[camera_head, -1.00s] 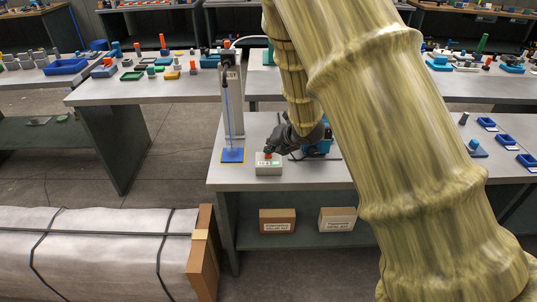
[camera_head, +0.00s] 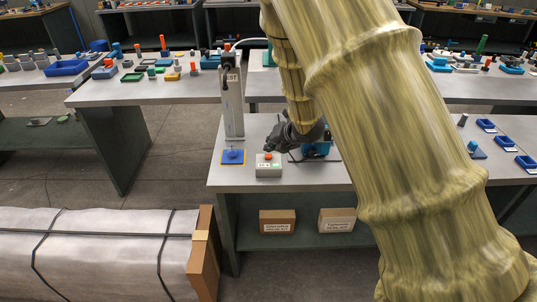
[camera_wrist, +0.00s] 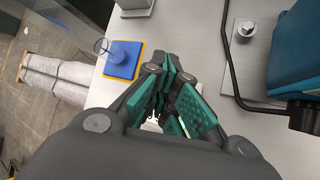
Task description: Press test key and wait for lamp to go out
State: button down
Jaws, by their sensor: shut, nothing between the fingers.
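The grey test box (camera_head: 268,171) stands near the front left of the bench, with a red-orange key (camera_head: 268,156) on top. A small green patch shows on its face; I cannot tell whether it is a lit lamp. My gripper (camera_head: 270,147) is shut and empty, just above and behind the key, seemingly apart from it. In the wrist view my gripper's green-padded fingers (camera_wrist: 166,72) are together, and they and the wrist hide most of the box.
A tall grey column (camera_head: 232,100) stands behind a blue pad with an orange edge (camera_head: 232,157), left of the box. A blue device (camera_head: 317,149) sits to the right. A wrapped bundle (camera_head: 95,245) lies on the floor at left. The bench's front left corner is clear.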

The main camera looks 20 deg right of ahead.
aim_at(271, 154)
jog(key=shift+r, duration=0.1)
jog(key=shift+r+p, duration=1.7)
jog(key=shift+r, duration=0.75)
jog(key=shift+f, duration=0.1)
